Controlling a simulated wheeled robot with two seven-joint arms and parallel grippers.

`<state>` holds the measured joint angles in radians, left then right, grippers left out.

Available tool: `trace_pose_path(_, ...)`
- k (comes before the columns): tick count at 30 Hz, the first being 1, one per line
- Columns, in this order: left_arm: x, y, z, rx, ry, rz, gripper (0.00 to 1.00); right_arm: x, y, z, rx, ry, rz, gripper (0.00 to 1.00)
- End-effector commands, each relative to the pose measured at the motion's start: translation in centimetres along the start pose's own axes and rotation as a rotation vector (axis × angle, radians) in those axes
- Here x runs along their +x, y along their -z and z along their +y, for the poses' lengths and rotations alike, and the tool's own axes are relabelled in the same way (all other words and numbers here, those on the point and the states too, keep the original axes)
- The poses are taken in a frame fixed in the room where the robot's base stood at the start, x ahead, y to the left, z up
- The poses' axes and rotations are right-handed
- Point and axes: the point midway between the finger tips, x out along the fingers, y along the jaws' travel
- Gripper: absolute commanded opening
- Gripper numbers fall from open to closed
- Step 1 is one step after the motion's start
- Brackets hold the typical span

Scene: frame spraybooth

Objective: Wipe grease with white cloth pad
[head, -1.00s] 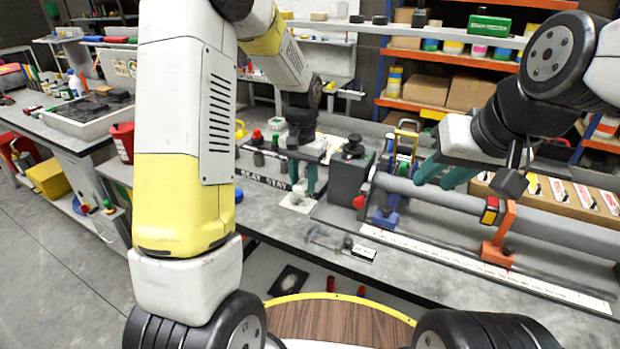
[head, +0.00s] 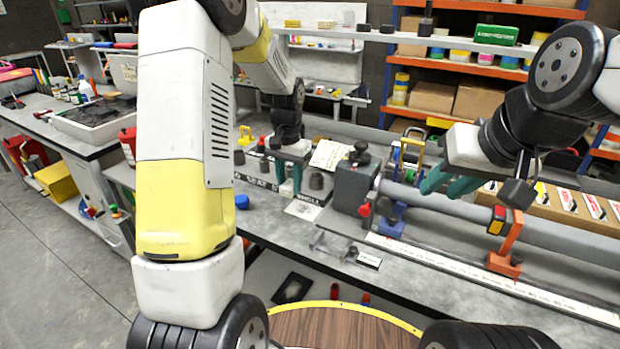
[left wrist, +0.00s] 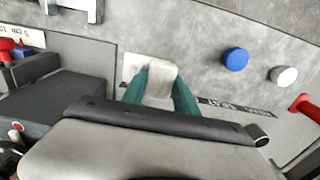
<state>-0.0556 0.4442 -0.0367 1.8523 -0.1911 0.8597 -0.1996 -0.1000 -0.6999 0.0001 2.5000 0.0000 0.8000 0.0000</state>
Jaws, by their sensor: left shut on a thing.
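The white cloth pad (left wrist: 158,72) is between the green fingers of my left gripper (left wrist: 160,88) in the left wrist view. My left gripper (head: 290,184) is shut on it, just over the bench. A flat pale plate (head: 303,210) lies on the bench by the fingertips; its edge also shows beside the pad in the wrist view (left wrist: 130,64). I cannot tell whether the pad touches it. No grease can be made out; the pad may hide some. In the head view the pad is not clear. My right gripper (head: 450,184) is open and empty above the grey pipe.
A grey pipe (head: 440,203) with an orange clamp (head: 507,245) runs along the bench's right. A dark grey block (head: 350,187) stands right of the plate. A blue cap (left wrist: 236,59) and a white cap (left wrist: 284,75) lie near the pad. A lettered strip (head: 258,183) lies behind.

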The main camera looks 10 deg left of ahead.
Motion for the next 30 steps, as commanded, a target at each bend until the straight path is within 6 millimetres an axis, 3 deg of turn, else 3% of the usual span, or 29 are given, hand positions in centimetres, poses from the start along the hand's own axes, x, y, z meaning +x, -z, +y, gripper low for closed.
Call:
trace_pose_path(18,5.2,0.0,-0.1,0.0,0.0,-0.001,0.03,0.0,0.0,0.0,0.0,0.0,0.0,0.32)
trace_pose_path(30,5.7,0.0,-0.1,0.0,0.0,0.001,0.03,0.0,0.0,0.0,0.0,0.0,0.0,0.32)
